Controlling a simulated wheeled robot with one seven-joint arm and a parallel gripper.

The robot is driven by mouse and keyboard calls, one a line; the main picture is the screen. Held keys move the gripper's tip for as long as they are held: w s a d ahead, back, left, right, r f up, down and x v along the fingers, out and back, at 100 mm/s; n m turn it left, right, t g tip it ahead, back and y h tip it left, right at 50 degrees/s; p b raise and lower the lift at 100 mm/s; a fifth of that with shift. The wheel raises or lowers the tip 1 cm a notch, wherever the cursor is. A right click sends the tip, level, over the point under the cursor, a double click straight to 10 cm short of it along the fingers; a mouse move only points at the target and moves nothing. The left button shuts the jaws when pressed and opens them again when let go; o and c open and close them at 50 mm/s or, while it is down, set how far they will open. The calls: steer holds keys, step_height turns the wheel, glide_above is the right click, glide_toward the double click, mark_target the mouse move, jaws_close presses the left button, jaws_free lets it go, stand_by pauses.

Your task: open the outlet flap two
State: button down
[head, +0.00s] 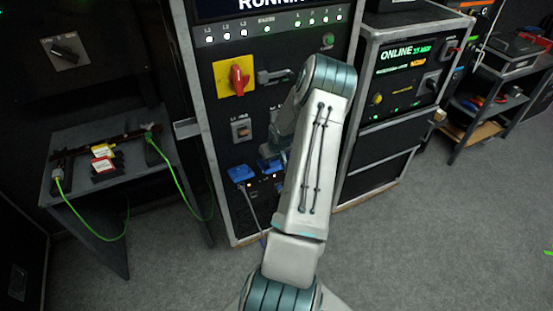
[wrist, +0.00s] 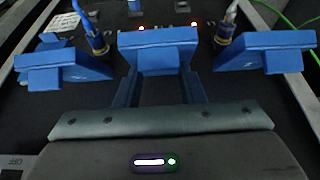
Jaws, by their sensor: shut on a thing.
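Three blue outlet flaps show side by side in the wrist view: a left flap (wrist: 62,66), a middle flap (wrist: 158,42) and a right flap (wrist: 262,52). Their numbers are too faint to read. My gripper (wrist: 165,72) reaches the middle flap from the near side and is shut on its front tab. The middle flap's broad face shows above the fingers; its hinge and the socket beneath are hidden. In the head view a blue flap (head: 240,174) shows low on the rack cabinet, and my arm covers the gripper and most of the other flaps.
A plug with a cable (wrist: 95,38) stands by the left flap and another plug (wrist: 226,28) by the right flap, close to the gripper. Above the flaps are a red rotary switch (head: 237,80) and a handle (head: 275,76). A side table (head: 105,185) holds green cable.

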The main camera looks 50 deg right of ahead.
steer(key=shift+w+a+r, duration=0.1)
steer(key=shift+w, duration=0.2)
steer(key=c, duration=0.9)
jaws_free()
steer(key=shift+w+f, duration=0.15)
steer(key=shift+f, duration=0.05)
steer(key=shift+s+r, duration=0.1)
steer(key=shift+s, duration=0.2)
steer(key=shift+s+r, duration=0.1)
steer(key=shift+r, duration=0.15)
steer(key=b+v, duration=0.1)
steer(key=v, duration=1.2)
steer(key=shift+r, duration=0.1)
